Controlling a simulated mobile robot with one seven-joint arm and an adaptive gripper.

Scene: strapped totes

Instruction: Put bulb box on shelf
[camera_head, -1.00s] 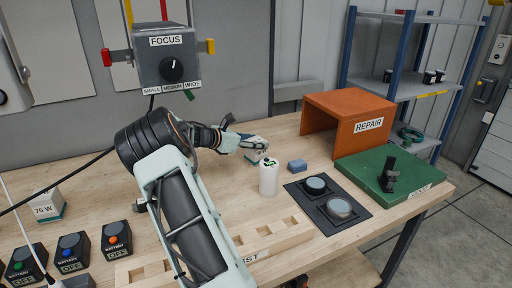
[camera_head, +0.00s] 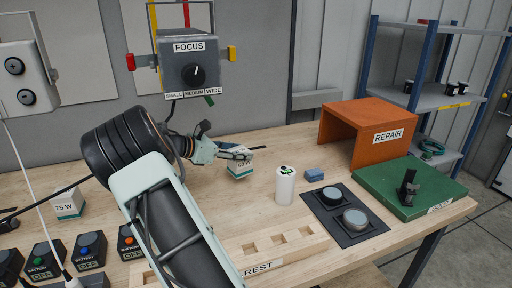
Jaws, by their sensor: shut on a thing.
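A small white and teal bulb box (camera_head: 240,170), its label apparently reading 50 W, is in my gripper (camera_head: 241,156) in the middle of the bench. My gripper is shut on its upper part. I cannot tell whether the box's base touches the bench top. A second bulb box (camera_head: 68,204), marked 75 W, stands at the left of the bench. The shelf (camera_head: 440,100) is a grey rack with blue posts at the back right, beyond the bench, with small dark and white items on its upper level.
A white cylinder (camera_head: 286,187) and a blue block (camera_head: 314,175) stand right of the held box. The FOCUS unit (camera_head: 188,70) hangs above. Battery boxes (camera_head: 88,252) line the front left.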

